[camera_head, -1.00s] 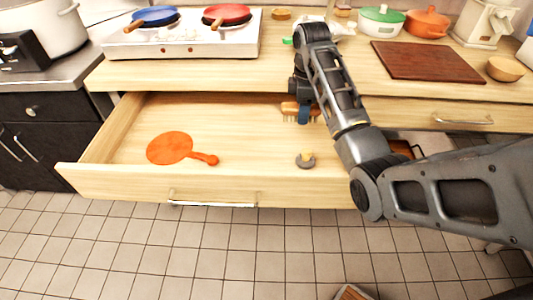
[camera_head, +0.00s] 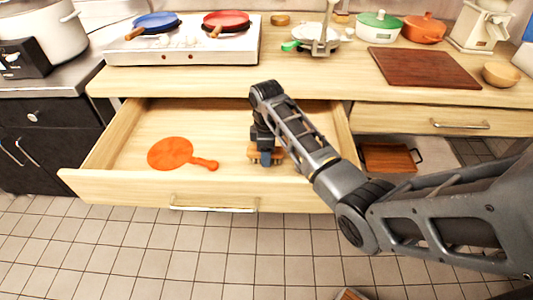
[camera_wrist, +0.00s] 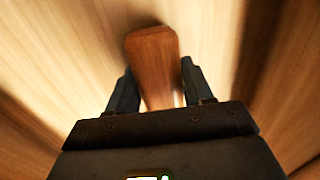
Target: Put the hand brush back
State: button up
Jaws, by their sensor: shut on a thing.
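The hand brush (camera_head: 278,154) has an orange-brown wooden body. My gripper (camera_head: 265,149) is shut on it, inside the open drawer (camera_head: 120,188). In the wrist view the brush (camera_wrist: 152,62) shows as a brown wooden block between the two fingers (camera_wrist: 158,88), over the pale wood. I cannot tell whether the brush touches the drawer floor. Its bristles are barely visible beneath it.
An orange round paddle-like thing (camera_head: 170,153) with a handle lies in the drawer, left of the brush. The worktop above holds a stove (camera_head: 180,45) with two pans and a dark red board (camera_head: 425,68). A wooden tray (camera_head: 388,157) sits on the lower right shelf.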

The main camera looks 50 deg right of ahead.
jog(key=shift+f, duration=0.45)
jog(key=o, duration=1)
jog(key=shift+f, duration=0.15)
notch_tip(320, 180, up, 12)
jog(key=shift+r, duration=0.2)
